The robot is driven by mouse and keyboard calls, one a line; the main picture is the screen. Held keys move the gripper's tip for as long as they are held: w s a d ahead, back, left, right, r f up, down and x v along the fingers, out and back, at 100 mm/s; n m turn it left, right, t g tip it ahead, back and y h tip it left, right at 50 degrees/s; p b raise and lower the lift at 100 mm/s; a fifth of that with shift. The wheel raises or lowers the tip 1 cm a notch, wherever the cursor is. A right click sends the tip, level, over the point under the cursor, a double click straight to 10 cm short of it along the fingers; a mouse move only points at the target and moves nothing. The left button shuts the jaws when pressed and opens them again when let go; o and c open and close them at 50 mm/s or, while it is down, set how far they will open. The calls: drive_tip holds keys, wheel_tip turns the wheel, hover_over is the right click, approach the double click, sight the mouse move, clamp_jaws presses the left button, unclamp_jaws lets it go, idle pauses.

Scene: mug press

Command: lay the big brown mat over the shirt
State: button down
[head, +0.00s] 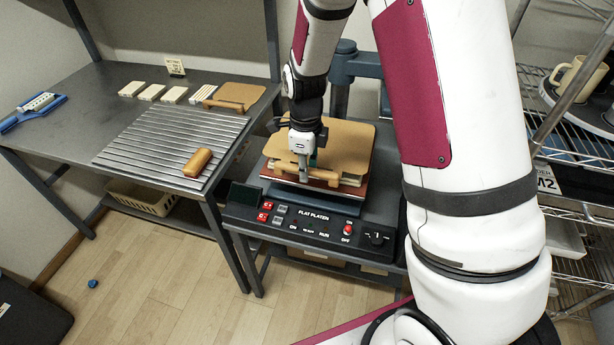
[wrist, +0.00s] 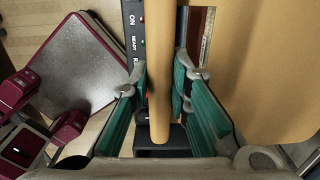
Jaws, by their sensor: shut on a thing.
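The big brown mat (head: 345,140) is over the lower plate of the flat press, covering most of it. My gripper (head: 303,170) is shut on the mat's rounded handle (head: 325,177) at the front edge. In the wrist view the handle (wrist: 158,50) runs between the two green-padded fingers, and the mat (wrist: 265,70) spreads to the right. A pale strip, perhaps the shirt (head: 350,181), shows under the mat's front right; the rest is hidden. I cannot tell whether the mat rests fully on it.
The press's control panel (head: 315,227) is just in front. On the left table are a ribbed plate (head: 165,140) with a brown roller-like piece (head: 198,162), a smaller brown mat (head: 240,95), and several pale blocks (head: 152,92). A wire shelf (head: 570,165) stands at the right.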

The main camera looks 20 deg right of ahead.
drive_tip(key=shift+w+d, duration=0.15)
drive_tip(key=shift+d, duration=0.05)
drive_tip(key=shift+f, duration=0.2)
wheel_tip(320, 180, down, 3)
drive_tip(key=shift+f, duration=0.1)
drive_tip(key=c, duration=1.5)
unclamp_jaws()
